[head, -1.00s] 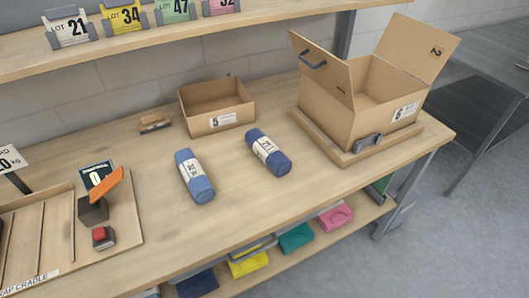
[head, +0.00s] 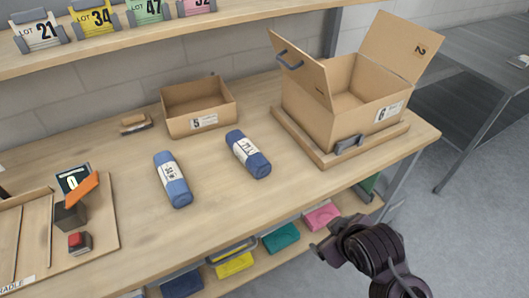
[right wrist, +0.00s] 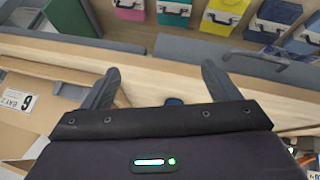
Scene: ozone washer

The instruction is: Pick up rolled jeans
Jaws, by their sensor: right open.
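Two rolled jeans with white paper bands lie apart on the wooden table. The lighter blue roll (head: 171,180) is on the left, and the darker blue roll (head: 248,154) is to its right, nearer the box. My right gripper (head: 322,250) is in the lower right of the head view, in front of the table edge and clear of both rolls. In the right wrist view its two fingers (right wrist: 160,82) are spread with nothing held between them. A small dark blue piece shows just above the gripper body there; I cannot tell what it is. My left gripper is not in view.
An open cardboard box (head: 345,95) marked 6 stands on a wooden base at the right. A shallow box (head: 199,105) marked 5 is at the back. A wooden cradle board (head: 95,235) is at the left. Coloured packs (head: 281,238) fill the shelf below. Table around the rolls is clear.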

